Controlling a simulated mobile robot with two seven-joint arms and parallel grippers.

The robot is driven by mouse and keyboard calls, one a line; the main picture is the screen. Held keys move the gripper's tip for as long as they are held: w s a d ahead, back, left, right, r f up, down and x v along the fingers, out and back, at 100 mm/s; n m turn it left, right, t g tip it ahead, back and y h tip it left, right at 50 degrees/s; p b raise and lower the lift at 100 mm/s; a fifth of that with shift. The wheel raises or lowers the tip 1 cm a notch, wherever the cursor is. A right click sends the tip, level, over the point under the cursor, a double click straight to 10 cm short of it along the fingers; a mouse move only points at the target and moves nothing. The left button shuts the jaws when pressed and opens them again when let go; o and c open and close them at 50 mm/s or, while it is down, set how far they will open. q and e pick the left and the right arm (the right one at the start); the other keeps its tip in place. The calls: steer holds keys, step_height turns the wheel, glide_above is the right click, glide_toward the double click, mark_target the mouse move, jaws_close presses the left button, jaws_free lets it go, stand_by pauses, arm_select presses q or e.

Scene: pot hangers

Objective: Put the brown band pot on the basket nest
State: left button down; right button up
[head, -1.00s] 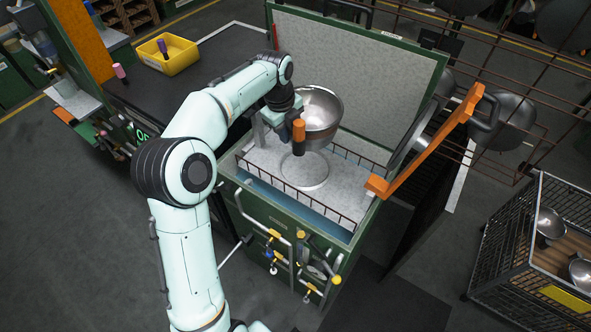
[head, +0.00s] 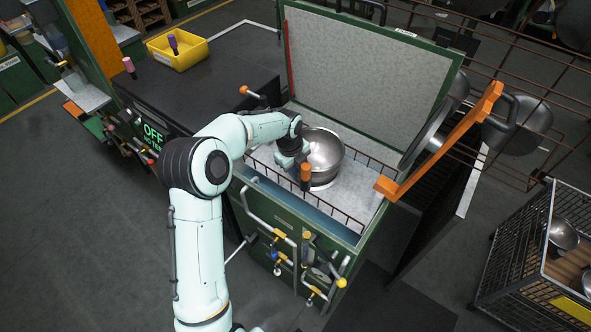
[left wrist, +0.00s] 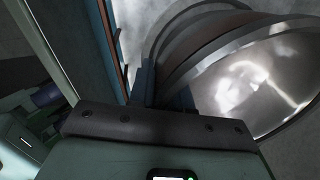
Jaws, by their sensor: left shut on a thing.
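The steel pot (head: 325,152) is a round bowl tilted slightly with its mouth up. Its brown band shows in the left wrist view on the pot's side (left wrist: 205,38). My left gripper (head: 300,163) is shut on the pot at its left side; the fingers are partly hidden in the left wrist view (left wrist: 163,92). My right gripper is out of view.
The basket sits in a green cabinet with a raised lid (head: 365,65) behind. An orange bar (head: 440,145) slants close by on the right. A wire rack with hanging pots (head: 518,125) and a wire cart (head: 530,240) stand further right. A yellow bin (head: 178,48) is at upper left.

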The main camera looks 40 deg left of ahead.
arm_select(q)
steer(key=shift+f, duration=0.25)
steer(key=c, duration=1.1)
jaws_free()
steer(key=shift+o, duration=0.2)
step_height(320, 180, up, 12)
steer(key=s, duration=0.1)
steer(key=shift+s+p, duration=0.35)
steer(key=shift+p, duration=0.1)
steer(key=shift+a, duration=0.1)
